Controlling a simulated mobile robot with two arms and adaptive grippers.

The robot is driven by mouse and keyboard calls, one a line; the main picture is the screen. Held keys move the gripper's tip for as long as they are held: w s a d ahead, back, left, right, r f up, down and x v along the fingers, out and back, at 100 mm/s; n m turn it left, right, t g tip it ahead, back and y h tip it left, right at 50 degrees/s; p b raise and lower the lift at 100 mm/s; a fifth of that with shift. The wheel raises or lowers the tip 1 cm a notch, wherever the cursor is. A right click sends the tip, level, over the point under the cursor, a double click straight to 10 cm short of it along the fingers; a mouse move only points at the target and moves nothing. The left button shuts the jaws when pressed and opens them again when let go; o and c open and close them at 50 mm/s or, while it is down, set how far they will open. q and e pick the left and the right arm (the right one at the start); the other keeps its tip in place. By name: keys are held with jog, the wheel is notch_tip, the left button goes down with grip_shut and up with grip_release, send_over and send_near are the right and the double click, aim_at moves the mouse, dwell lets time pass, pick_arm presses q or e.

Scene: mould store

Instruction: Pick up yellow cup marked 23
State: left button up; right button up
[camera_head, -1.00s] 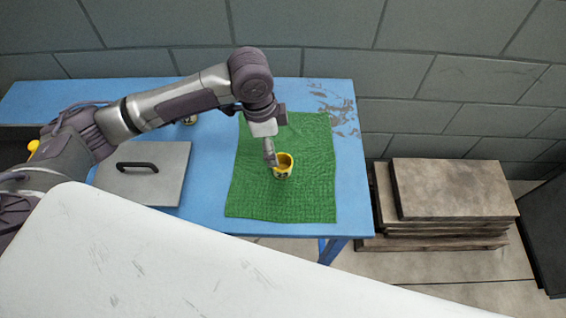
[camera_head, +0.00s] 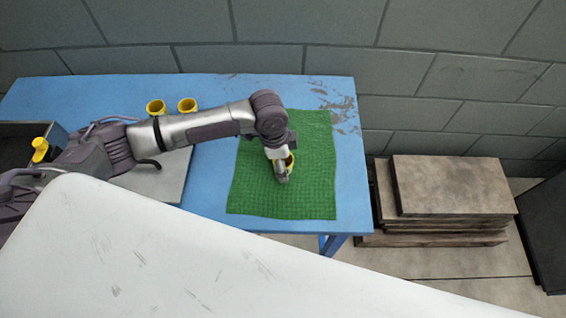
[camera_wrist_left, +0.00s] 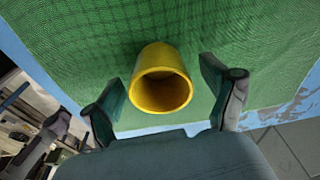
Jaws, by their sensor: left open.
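A yellow cup (camera_head: 290,161) stands on the green mat (camera_head: 310,200), partly hidden behind my left gripper (camera_head: 280,173) in the head view. In the left wrist view the cup (camera_wrist_left: 162,80) shows its open mouth, and no number can be read on it. My left gripper (camera_wrist_left: 165,105) is open, with one finger on each side of the cup's near end and a visible gap to each finger. Two more yellow cups (camera_head: 156,107) (camera_head: 187,105) stand at the back of the blue table. My right gripper is not in view.
The blue table (camera_head: 215,190) has a grey plate (camera_head: 172,185) with a black handle under my arm. A yellow object (camera_head: 40,149) is by the dark tray at the left. A white surface (camera_head: 150,250) fills the foreground. Stacked slabs (camera_head: 450,185) lie right of the table.

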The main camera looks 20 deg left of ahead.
pick_arm(q)
jog(key=c, duration=1.3)
jog(key=shift+r, duration=0.1)
